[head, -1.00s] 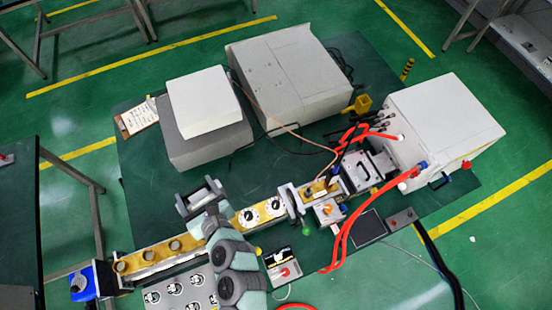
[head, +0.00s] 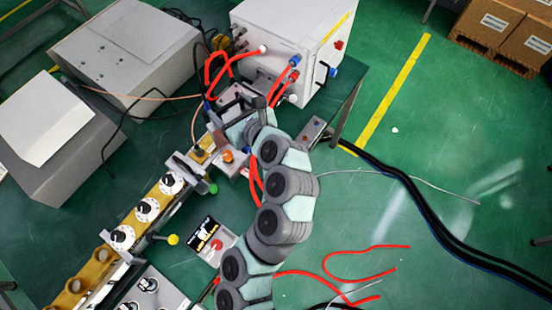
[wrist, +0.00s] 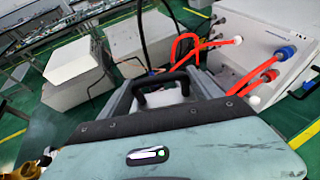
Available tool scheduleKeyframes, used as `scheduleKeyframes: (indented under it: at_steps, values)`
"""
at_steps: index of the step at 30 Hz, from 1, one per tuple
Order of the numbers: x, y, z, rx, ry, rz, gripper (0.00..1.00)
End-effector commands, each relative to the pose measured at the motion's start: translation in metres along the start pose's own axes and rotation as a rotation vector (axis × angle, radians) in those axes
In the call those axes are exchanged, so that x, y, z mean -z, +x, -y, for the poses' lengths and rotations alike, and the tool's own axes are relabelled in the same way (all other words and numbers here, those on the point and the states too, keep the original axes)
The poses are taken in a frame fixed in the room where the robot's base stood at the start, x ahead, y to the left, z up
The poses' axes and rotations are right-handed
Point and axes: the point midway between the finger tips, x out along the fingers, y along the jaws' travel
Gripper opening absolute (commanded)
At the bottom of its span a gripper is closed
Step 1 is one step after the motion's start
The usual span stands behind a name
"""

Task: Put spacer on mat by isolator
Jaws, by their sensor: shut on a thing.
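My gripper (head: 238,100) is near the right end of the yellow waveguide line, in front of the white cabinet. In the wrist view my gripper (wrist: 162,92) is shut on a piece with a black handle (wrist: 161,82) and a pale body between the grey fingers. I take this piece to be the spacer; its underside is hidden, and I cannot tell whether it touches anything below. The mat is not visible; my arm covers the area left of the small knob box. I cannot tell which unit of the line is the isolator.
The white cabinet (head: 290,45) with red hoses (head: 218,65) stands close behind my gripper. The yellow waveguide line (head: 125,228) with black dials runs to the lower left. A small knob box (head: 312,132) is right of my arm. A meter box (head: 210,240) stands left of it.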

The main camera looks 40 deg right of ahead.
Motion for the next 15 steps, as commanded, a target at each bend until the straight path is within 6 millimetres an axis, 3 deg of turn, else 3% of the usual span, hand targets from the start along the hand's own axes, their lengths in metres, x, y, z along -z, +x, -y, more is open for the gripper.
scheduleKeyframes:
  at_steps: [1,6,10,15]
  values:
    - [0.017,0.002,0.026,0.021,0.006,0.01,0.01]
    - [0.035,-0.01,0.082,0.048,0.018,0.009,0.01]
    - [0.046,-0.021,0.109,0.062,0.025,0.008,0.01]
    - [0.053,-0.028,0.124,0.068,0.028,0.004,0.01]
